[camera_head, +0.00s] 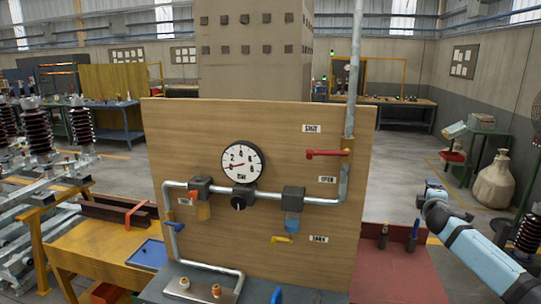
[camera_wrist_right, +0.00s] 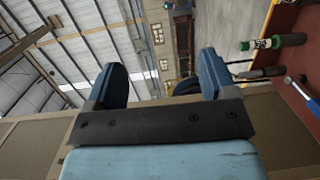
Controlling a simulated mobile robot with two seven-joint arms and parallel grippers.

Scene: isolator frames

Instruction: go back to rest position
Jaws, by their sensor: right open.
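My right arm (camera_head: 480,250) comes in from the right edge of the head view, to the right of the wooden panel and apart from it. In the right wrist view my right gripper (camera_wrist_right: 160,80) has its two blue fingers spread wide with nothing between them. My left gripper does not show in either view.
The upright wooden panel (camera_head: 270,125) carries pipes, a round gauge (camera_head: 242,163), a level red handle (camera_head: 325,154) and a yellow handle (camera_head: 281,240). A red table (camera_head: 395,280) with bottle-like items stands right of it. A yellow bench (camera_head: 95,255) stands left. Open floor lies behind my right arm.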

